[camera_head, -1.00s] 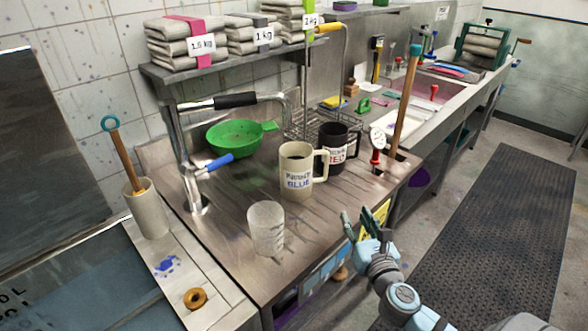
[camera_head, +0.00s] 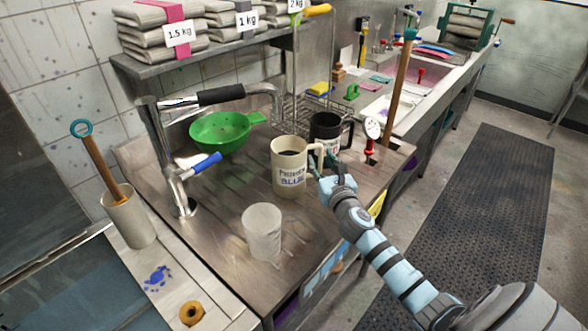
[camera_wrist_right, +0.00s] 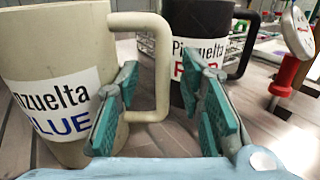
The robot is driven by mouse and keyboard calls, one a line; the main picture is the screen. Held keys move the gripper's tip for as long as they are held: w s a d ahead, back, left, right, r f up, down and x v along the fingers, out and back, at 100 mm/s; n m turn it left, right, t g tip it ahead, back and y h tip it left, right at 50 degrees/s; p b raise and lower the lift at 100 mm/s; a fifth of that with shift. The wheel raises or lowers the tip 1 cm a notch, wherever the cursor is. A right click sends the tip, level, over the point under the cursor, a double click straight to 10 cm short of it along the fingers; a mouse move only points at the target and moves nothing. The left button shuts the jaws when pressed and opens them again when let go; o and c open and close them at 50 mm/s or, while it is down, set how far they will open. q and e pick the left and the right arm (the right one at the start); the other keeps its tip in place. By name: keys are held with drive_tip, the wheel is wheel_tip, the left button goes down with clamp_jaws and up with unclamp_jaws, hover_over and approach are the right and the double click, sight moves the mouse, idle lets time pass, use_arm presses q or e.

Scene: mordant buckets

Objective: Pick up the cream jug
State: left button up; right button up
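In the right wrist view the cream jug (camera_wrist_right: 62,50) fills the left side. My right gripper (camera_head: 324,160) is at the handle side of the jug. In the right wrist view its two teal-padded fingers (camera_wrist_right: 165,110) are spread apart. The handle's upright bar shows between them, and I cannot tell whether either finger touches it. A black jug (camera_head: 328,128) with a red-lettered label stands just behind. My left gripper is not in view.
A frosted beaker (camera_head: 262,232) stands in front of the cream jug. A green colander (camera_head: 220,132) and a tap (camera_head: 165,150) are to the left. A red-handled dial thermometer (camera_head: 371,140) and a wooden pole (camera_head: 398,95) are close on the right.

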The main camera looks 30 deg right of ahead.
drive_tip(key=shift+x, duration=0.9)
drive_tip(key=shift+s+d, duration=0.1)
clamp_jaws()
drive_tip(key=shift+r, duration=0.1)
